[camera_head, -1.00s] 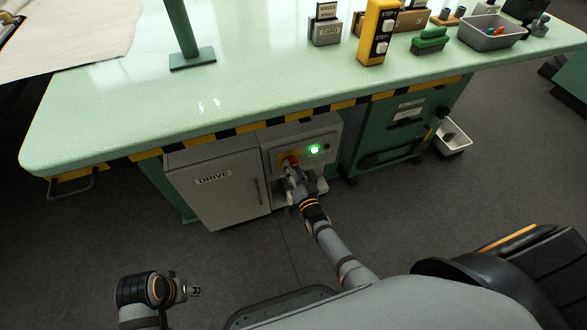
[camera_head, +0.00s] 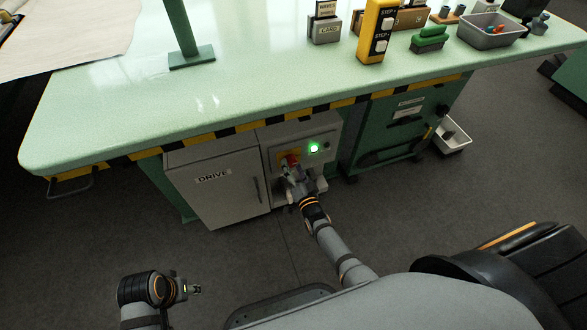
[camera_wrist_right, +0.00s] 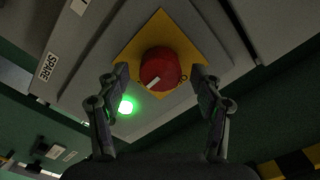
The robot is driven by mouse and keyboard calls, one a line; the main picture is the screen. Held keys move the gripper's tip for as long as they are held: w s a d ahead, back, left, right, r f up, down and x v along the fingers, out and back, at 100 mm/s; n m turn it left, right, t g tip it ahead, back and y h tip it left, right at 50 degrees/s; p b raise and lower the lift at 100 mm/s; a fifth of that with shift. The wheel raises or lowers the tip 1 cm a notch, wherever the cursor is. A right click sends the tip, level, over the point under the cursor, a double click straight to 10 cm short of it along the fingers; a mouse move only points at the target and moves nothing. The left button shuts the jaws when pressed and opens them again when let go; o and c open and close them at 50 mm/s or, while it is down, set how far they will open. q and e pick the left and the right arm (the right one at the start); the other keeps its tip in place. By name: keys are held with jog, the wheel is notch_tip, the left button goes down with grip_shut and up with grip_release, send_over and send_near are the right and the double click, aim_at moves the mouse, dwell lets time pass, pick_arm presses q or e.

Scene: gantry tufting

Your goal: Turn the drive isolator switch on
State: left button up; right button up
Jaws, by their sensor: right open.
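The drive isolator switch is a red round knob (camera_wrist_right: 160,70) with a white mark, on a yellow plate (camera_wrist_right: 138,38) in the right wrist view. In the head view the red knob (camera_head: 293,159) shows on the grey panel beside the DRIVE cabinet door (camera_head: 215,188). My right gripper (camera_wrist_right: 163,82) is open, its two fingers on either side of the knob. I cannot tell whether they touch it. In the head view my right gripper (camera_head: 290,172) is in front of the panel. My left gripper (camera_head: 195,289) is low at the left, away from the panel; its jaw state is too small to tell.
A green lamp (camera_head: 314,147) is lit on the panel, and its glow also shows in the wrist view (camera_wrist_right: 126,106). The green table (camera_head: 230,95) overhangs the panel with a striped edge. A green drawer unit (camera_head: 400,130) stands to the right. Floor in front is clear.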

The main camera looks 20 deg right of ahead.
jog(key=s, duration=1.2)
jog(key=shift+d, duration=0.2)
